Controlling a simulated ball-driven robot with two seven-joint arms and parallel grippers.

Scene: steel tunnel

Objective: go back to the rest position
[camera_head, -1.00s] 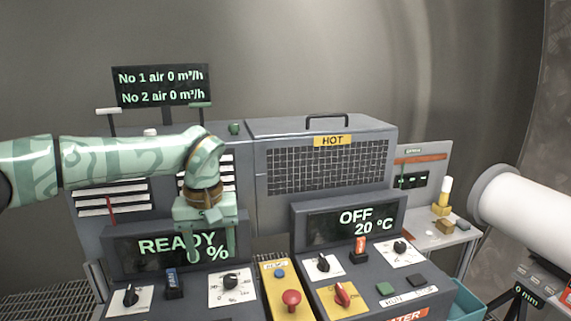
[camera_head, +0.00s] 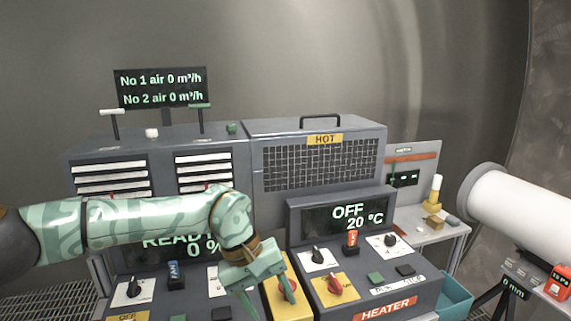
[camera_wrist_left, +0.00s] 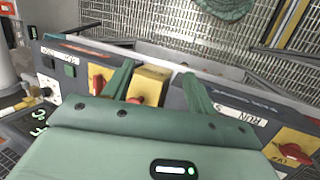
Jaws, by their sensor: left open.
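My left gripper (camera_head: 268,296) is open and empty in the head view. It hangs in front of the left panel's right edge, beside the yellow box (camera_head: 297,302) with a red button, and overlaps part of that box. In the left wrist view its two green fingers (camera_wrist_left: 157,84) stand apart, with the yellow box (camera_wrist_left: 150,80) between them. My left arm (camera_head: 150,222) reaches in from the left and covers part of the READY display (camera_head: 185,245). My right gripper is in neither view.
The heater panel (camera_head: 370,283) with knobs and switches stands right of the gripper. Its display (camera_head: 347,218) reads OFF, 20 °C. The mesh cabinet marked HOT (camera_head: 320,168) stands behind. A white cylinder (camera_head: 515,212) and a teal bin (camera_head: 456,298) are at the right.

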